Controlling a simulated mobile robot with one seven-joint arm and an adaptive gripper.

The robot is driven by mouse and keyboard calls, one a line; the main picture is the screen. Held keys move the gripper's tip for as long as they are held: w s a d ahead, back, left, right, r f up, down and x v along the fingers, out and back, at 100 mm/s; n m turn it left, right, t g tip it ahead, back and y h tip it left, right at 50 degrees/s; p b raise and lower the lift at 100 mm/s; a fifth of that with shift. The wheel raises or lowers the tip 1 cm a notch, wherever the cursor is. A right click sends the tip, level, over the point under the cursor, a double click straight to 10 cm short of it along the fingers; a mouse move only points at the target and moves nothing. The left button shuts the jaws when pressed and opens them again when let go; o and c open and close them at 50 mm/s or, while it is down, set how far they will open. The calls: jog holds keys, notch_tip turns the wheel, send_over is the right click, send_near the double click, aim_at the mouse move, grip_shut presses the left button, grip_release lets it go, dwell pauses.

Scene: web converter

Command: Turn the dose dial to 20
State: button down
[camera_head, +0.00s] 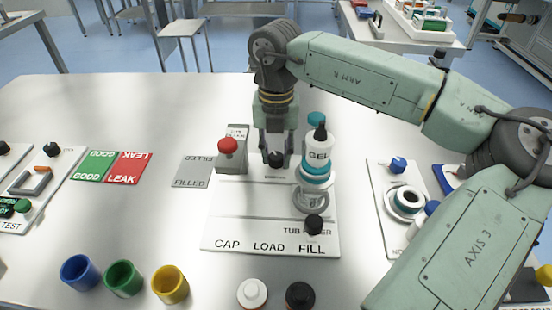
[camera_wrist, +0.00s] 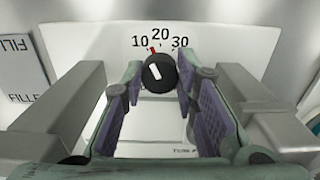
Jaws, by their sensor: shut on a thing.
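The dose dial (camera_wrist: 159,76) is a small black knob with a white bar on top and a red pointer. It stands on the white filler board, below the printed numbers 10, 20 and 30. The red pointer tilts slightly left, between 10 and 20 and nearer 20. My gripper (camera_wrist: 160,64) is shut on the dial, with one purple-padded finger on each side. In the head view my gripper (camera_head: 276,151) points down over the dial (camera_head: 276,160), whose numbers are not readable there.
Just right of my gripper stands a white gel bottle (camera_head: 318,150) with a black tip. To the left is a grey block with a red button (camera_head: 228,146). A black knob (camera_head: 314,224) sits at the front. Coloured cups (camera_head: 123,279) stand at the front left.

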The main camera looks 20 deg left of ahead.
aim_at(276, 155)
jog(key=m+b, duration=0.4)
jog(key=shift+m, duration=0.4)
dwell(0.4)
jog(key=c, duration=1.3)
grip_release()
notch_tip(276, 155, up, 12)
jog(key=shift+r, duration=0.1)
